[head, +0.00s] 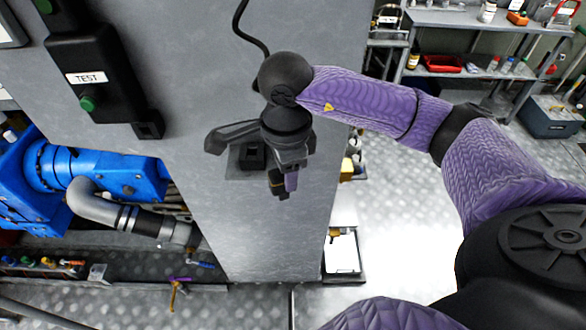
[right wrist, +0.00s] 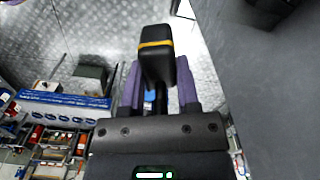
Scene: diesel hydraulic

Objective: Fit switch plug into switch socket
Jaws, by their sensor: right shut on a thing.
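The switch plug, black with a yellow band (right wrist: 157,60), is gripped between the two purple fingers of my right gripper (right wrist: 157,88) in the right wrist view. In the head view the plug (head: 277,184) hangs below my right gripper (head: 287,172), in front of the grey cabinet face. A black square fitting (head: 251,156), which looks like the switch socket, sits on the cabinet just left of the gripper. The plug is apart from it, to its lower right in the picture. My wrist partly covers the area around the fitting. My left gripper is out of view.
A black box labelled TEST (head: 97,78) with green buttons is mounted on the grey cabinet (head: 205,65). A black cable (head: 240,28) runs down behind my wrist. Blue machinery (head: 90,170) with a grey pipe is at left. Shelves (head: 465,20) stand at back right.

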